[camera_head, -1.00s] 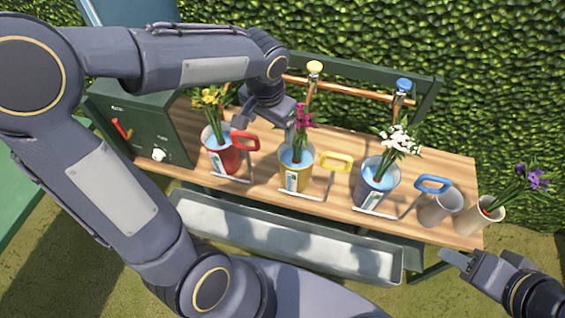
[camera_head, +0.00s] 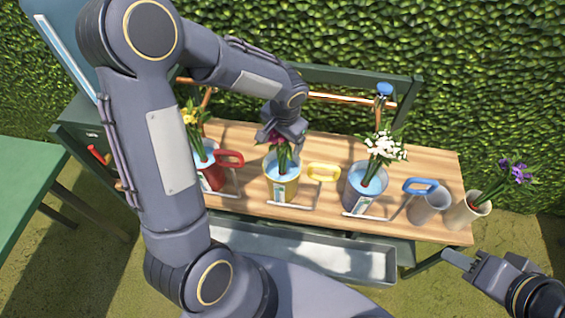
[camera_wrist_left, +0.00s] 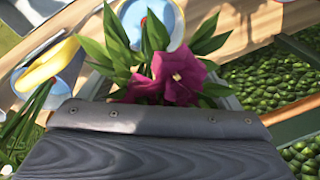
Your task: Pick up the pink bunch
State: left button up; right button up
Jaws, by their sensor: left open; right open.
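The pink bunch (camera_head: 278,141) stands in the yellow bucket (camera_head: 282,190) of water on the wooden bench. Its dark pink bloom and green leaves also show in the left wrist view (camera_wrist_left: 170,76), just beyond the grey gripper body. My left gripper (camera_head: 283,134) is open right at the top of the pink bunch and partly covers the blooms. Its fingertips are hard to make out, and I cannot tell whether they touch the stems. My right gripper (camera_head: 462,259) is open and empty at the lower right, in front of the bench.
A red bucket (camera_head: 213,176) with yellow flowers stands left. A bucket (camera_head: 365,194) with white flowers stands right, then a grey empty can (camera_head: 428,208) and a cream can (camera_head: 462,213) with purple flowers. A copper rail (camera_head: 345,98) runs behind; a metal trough (camera_head: 330,255) lies in front.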

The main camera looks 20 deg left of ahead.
pick_arm(q)
jog(key=c, duration=1.6)
notch_tip(320, 180, up, 10)
jog(key=shift+r+b, duration=0.1)
jog(key=shift+b, duration=0.25)
notch_tip(320, 180, up, 10)
jog(key=p, duration=0.8)
jog(key=shift+r, duration=0.2)
